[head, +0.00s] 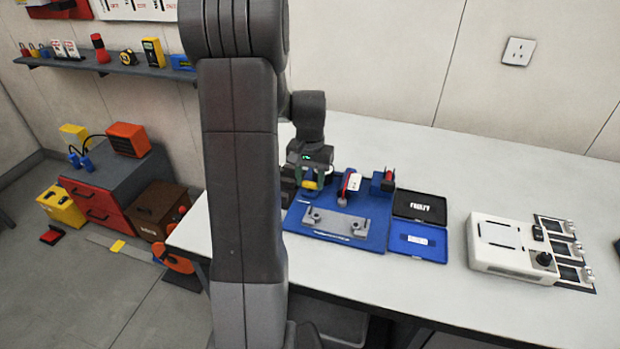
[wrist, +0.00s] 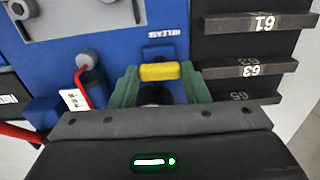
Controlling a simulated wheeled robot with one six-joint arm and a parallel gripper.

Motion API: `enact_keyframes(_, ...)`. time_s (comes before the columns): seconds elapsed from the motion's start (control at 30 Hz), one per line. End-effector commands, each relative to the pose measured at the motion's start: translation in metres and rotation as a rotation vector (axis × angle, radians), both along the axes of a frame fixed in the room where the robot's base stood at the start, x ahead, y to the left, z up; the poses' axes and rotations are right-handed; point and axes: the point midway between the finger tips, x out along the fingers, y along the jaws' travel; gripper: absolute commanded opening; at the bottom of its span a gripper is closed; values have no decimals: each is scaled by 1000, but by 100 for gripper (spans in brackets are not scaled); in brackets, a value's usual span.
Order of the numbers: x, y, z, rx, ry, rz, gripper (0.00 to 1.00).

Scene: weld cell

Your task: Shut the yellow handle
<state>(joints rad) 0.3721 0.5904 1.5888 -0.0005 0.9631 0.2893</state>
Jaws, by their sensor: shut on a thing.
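The yellow handle (wrist: 160,71) shows in the wrist view between the green fingers of my gripper (wrist: 160,85). It lies across the gap, close to the fingertips, and my gripper is shut on it. In the head view the yellow handle (head: 311,185) is a small yellow spot just under my gripper (head: 308,178), at the back left of the blue fixture plate (head: 357,239). A label reading RELEASE stands beside the handle in the wrist view. The handle's base is partly hidden by the fingers.
A red-handled clamp (head: 349,184) with a white tag stands just right of my gripper; its red lever (wrist: 83,85) shows in the wrist view. A grey bracket (head: 336,222) lies on the plate. Dark numbered bars (wrist: 250,70) stand close by. The table's right side holds a white device (head: 495,245).

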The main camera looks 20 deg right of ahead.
Motion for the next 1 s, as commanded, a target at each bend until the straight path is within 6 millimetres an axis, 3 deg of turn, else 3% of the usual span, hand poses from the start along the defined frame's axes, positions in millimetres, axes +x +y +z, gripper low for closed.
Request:
enact_keyframes(0.27,1,0,1,-1,-3,-2,19)
enact_keyframes(0.3,1,0,1,-1,-3,-2,46)
enact_keyframes(0.33,1,0,1,-1,-3,-2,51)
enact_keyframes(0.73,1,0,8,-2,-4,-1,51)
enact_keyframes(1.0,1,0,62,-3,-7,-1,51)
